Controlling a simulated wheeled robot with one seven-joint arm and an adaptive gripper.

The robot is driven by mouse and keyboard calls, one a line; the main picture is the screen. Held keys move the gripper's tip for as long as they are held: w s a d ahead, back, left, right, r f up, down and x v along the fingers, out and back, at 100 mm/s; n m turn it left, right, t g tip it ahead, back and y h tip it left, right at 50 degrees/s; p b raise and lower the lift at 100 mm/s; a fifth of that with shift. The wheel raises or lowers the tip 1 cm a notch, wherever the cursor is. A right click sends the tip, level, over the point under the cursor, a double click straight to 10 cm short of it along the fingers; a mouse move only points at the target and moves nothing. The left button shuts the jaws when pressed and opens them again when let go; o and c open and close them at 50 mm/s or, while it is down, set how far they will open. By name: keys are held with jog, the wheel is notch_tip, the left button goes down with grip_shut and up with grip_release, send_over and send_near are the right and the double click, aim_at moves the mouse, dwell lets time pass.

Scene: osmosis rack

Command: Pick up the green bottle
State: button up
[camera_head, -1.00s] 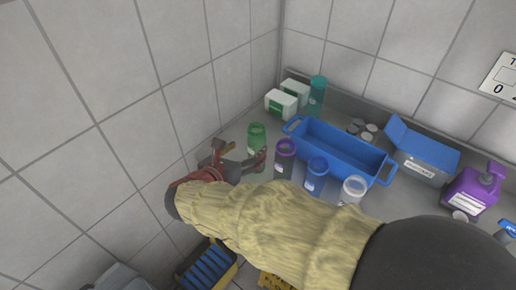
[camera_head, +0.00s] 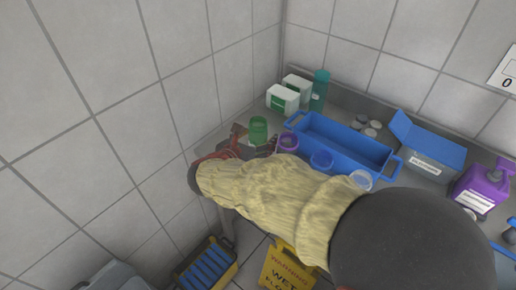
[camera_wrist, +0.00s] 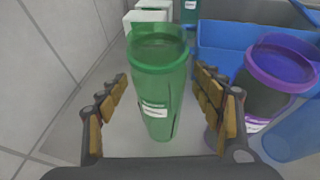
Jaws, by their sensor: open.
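The green bottle (camera_wrist: 157,85) stands upright on the metal counter, with a white label and an open-looking rim. In the wrist view it is between the two open fingers of my gripper (camera_wrist: 160,112), with a gap on each side. In the head view the top of the green bottle (camera_head: 258,130) shows just beyond my gripper (camera_head: 250,143), and its lower part is hidden by the gripper and arm. Another bottle in teal-green (camera_head: 319,90) stands farther back by the white boxes.
A purple-rimmed bottle (camera_wrist: 278,75) stands close to the right finger. A blue bottle (camera_head: 321,161) and a clear one (camera_head: 360,180) follow to the right. A blue tray (camera_head: 345,143) lies behind them. White boxes (camera_head: 283,99) stand at the back, and the tiled wall is close on the left.

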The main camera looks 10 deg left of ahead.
jog(key=shift+r, duration=0.1)
jog(key=shift+c, duration=0.4)
jog(key=c, duration=1.1)
jog(key=shift+c, duration=0.4)
